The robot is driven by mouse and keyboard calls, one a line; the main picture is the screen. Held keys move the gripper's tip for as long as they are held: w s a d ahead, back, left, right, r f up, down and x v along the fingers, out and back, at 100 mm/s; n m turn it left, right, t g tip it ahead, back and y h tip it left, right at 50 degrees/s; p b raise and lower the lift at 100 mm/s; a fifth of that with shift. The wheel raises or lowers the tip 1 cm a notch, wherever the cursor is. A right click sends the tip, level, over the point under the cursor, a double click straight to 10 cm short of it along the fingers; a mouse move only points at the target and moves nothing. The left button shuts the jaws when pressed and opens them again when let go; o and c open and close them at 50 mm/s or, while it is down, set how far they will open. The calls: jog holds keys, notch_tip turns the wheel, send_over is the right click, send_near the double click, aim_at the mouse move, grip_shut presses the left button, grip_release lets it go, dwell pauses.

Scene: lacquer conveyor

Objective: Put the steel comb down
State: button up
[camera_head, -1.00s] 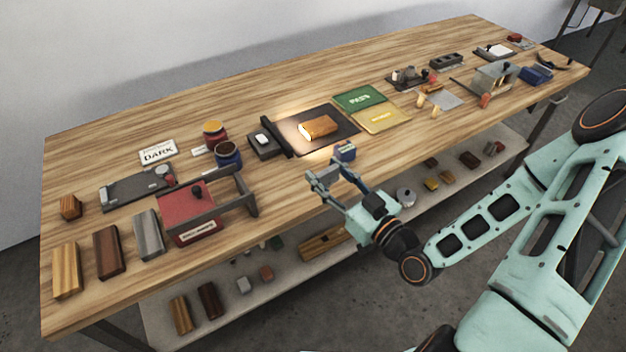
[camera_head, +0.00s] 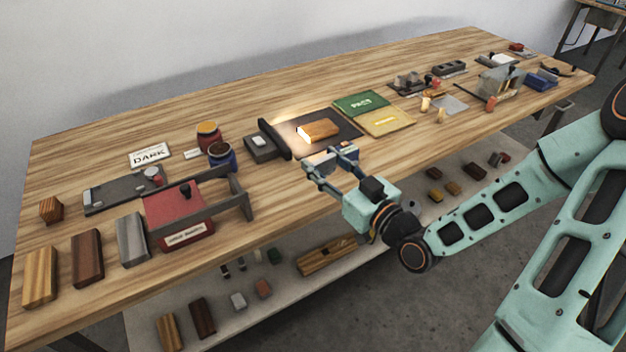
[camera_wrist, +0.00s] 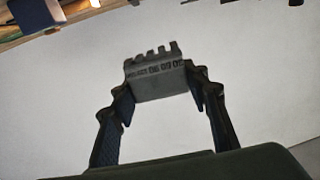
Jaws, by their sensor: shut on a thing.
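The steel comb (camera_wrist: 155,80) is a small grey block with several short teeth along its top edge and dark markings on its face. In the wrist view it sits between the fingertips of my gripper (camera_wrist: 158,92), which is shut on it. In the head view my gripper (camera_head: 331,170) is near the front edge of the wooden bench (camera_head: 330,78), by the dark mat (camera_head: 345,133). The comb shows there as a small grey shape (camera_head: 318,158) between the fingers. I cannot tell its exact height over the bench.
A lit brown block (camera_head: 318,130) lies on the mat. Green (camera_head: 360,104) and yellow (camera_head: 388,122) pads are right of it. A dark device (camera_head: 262,147), a blue pot (camera_head: 221,155) and a red box (camera_head: 180,212) stand to the left. Bare wood lies along the front edge.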

jog(key=shift+w+a+f+b, duration=0.1)
jog(key=shift+f+b, duration=0.2)
jog(key=shift+b, duration=0.15)
jog(key=w+f, duration=0.1)
jog(key=w, duration=0.1)
jog(key=w+a+f, duration=0.1)
jog(key=w+f, duration=0.1)
jog(key=w, duration=0.1)
jog(key=w+a+f, duration=0.1)
jog(key=w+f, duration=0.1)
jog(key=shift+w+f, duration=0.2)
jog(key=shift+w+a+f, duration=0.25)
jog(key=shift+w+f, duration=0.35)
jog(key=shift+f, duration=0.15)
jog(key=shift+w+a+f, duration=0.1)
jog(key=shift+w+f, duration=0.05)
jog(key=shift+f, duration=0.45)
jog(key=shift+w+f, duration=0.15)
jog(key=shift+f, duration=0.45)
jog(key=shift+f+b, duration=0.3)
jog(key=shift+f, duration=0.1)
